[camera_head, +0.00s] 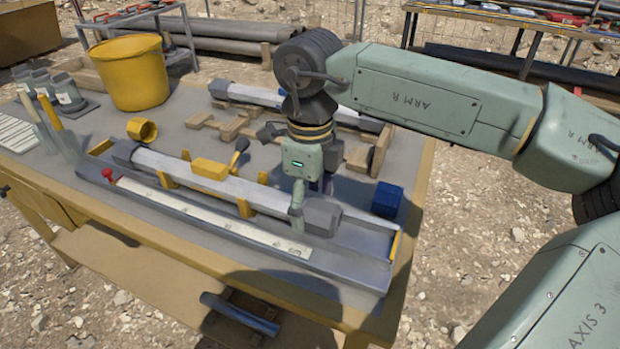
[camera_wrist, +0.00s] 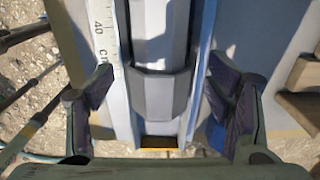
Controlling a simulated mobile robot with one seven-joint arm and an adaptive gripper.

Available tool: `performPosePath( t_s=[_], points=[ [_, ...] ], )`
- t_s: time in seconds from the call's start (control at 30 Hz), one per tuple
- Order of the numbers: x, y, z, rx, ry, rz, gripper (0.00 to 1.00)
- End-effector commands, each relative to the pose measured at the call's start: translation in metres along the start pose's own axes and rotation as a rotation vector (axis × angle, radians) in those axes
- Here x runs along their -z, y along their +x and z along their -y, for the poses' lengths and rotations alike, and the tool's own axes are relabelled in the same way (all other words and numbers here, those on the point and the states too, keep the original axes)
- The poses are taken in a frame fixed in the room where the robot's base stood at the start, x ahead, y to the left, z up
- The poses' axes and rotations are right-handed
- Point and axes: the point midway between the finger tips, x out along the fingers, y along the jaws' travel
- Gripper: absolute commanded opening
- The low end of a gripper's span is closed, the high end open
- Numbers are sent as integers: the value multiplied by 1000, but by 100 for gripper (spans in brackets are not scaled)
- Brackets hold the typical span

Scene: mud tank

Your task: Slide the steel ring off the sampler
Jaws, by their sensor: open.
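The sampler (camera_head: 215,182) is a long pale tube lying in a grey tray (camera_head: 350,268) on the table. A grey faceted collar, seemingly the steel ring (camera_head: 322,216), sits around its near right end. In the wrist view the ring (camera_wrist: 160,95) is around the tube's end, with yellow showing below it. My gripper (camera_head: 312,192) points down over this end of the sampler. Its fingers (camera_wrist: 165,95) are open, one on each side of the ring with visible gaps. They hold nothing. The far finger is partly hidden in the head view.
A blue block (camera_head: 387,200) stands beside the tray's right end. A white ruler strip (camera_head: 210,215) runs along the tray's front. A second tube on wooden supports (camera_head: 225,125) lies behind. A yellow bucket (camera_head: 130,72) and yellow collar (camera_head: 141,130) stand left.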

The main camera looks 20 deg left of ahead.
Motion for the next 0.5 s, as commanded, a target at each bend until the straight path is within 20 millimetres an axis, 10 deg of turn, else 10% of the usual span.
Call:
performPosePath(
  t_s=[0.5],
  points=[
    [0, 9, 0, -1, 0, 0, 68]
  ],
)
